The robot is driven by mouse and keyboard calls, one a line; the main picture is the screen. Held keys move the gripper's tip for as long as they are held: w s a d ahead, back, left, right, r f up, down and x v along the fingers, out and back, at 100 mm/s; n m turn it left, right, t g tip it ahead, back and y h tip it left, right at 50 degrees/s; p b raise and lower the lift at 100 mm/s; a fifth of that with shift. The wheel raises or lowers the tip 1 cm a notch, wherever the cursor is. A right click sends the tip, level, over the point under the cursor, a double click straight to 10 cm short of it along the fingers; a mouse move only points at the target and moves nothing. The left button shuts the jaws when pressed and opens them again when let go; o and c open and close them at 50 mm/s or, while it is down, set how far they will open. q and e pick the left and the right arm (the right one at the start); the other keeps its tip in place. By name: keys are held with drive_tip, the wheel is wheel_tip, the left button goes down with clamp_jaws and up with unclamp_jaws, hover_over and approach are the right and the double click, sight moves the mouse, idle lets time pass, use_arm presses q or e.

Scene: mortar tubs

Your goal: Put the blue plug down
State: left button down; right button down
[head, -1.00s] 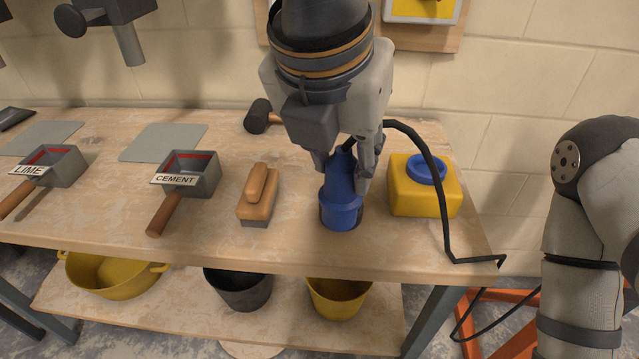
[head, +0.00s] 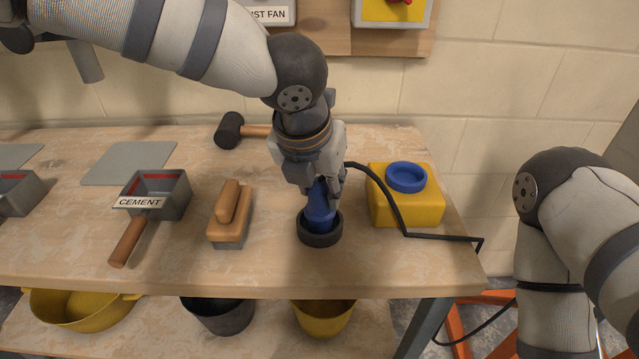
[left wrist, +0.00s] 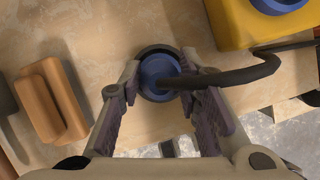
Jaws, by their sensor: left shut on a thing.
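The blue plug (head: 319,209) stands upright with its lower end inside a dark round holder (head: 320,239) on the bench. My left gripper (head: 324,190) is shut on the plug from above, and the black cable leaves the plug's top toward the right. In the left wrist view the plug (left wrist: 158,74) shows between the two fingers, with the dark holder's rim around it. Whether the plug is fully seated cannot be told. My right arm shows at the right, but its gripper is outside the picture.
A wooden float (head: 230,214) lies to the left, then the cement scoop (head: 158,196). A mallet (head: 230,130) lies behind. The black cable (head: 440,238) runs over the bench's right edge.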

use_arm(q)
drive_tip(key=c, duration=1.2)
unclamp_jaws()
drive_tip(key=shift+f, duration=0.1)
drive_tip(key=p+v, duration=0.1)
drive_tip(key=v, duration=1.1)
drive_tip(key=shift+p, duration=0.3)
use_arm(e)
drive_tip(key=shift+w+r+t, duration=0.5)
drive_tip(key=shift+w+r, duration=0.6)
drive_tip(key=shift+w, duration=0.1)
